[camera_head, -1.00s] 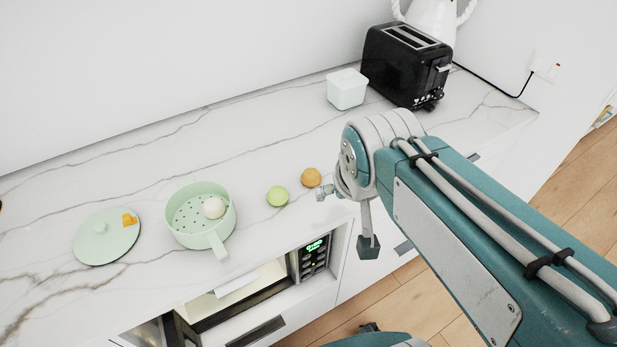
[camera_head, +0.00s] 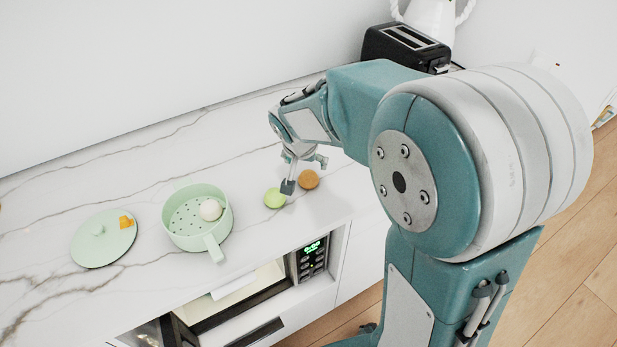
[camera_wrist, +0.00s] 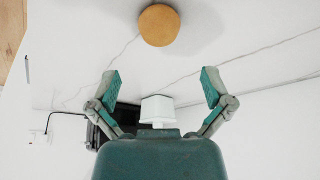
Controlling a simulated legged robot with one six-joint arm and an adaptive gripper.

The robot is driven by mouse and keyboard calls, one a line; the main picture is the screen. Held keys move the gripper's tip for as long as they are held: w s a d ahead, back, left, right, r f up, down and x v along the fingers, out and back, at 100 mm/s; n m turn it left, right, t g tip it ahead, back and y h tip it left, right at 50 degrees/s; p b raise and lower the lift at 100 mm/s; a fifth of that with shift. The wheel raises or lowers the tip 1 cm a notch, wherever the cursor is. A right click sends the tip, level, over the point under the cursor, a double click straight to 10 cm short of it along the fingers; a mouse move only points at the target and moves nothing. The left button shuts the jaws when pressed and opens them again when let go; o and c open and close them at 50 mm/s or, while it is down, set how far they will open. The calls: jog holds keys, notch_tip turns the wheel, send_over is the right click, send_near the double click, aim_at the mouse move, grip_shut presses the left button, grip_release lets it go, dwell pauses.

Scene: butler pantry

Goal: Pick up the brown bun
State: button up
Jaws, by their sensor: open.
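The brown bun (camera_head: 309,180) is a small round orange-brown bun on the white marble counter, right of a green bun (camera_head: 274,198). In the wrist view the brown bun (camera_wrist: 159,25) is at the top centre, beyond my fingertips and clear of them. My gripper (camera_head: 305,172) hangs over the counter beside the buns, and one finger overlaps the space between them in the head view. In the wrist view my gripper (camera_wrist: 160,86) has its two fingers spread wide, with nothing between them touching either one.
A green steamer pot (camera_head: 168,224) with a white bun (camera_head: 210,209) inside stands left of the buns. A green lid (camera_head: 88,252) with an orange piece lies further left.

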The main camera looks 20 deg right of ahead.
aim_at(307, 174)
jog(key=x, duration=0.6)
jog(key=shift+a+f, duration=0.15)
jog(key=shift+f, duration=0.15)
jog(key=shift+w+f, duration=0.2)
jog(key=shift+f, duration=0.25)
jog(key=c, duration=1)
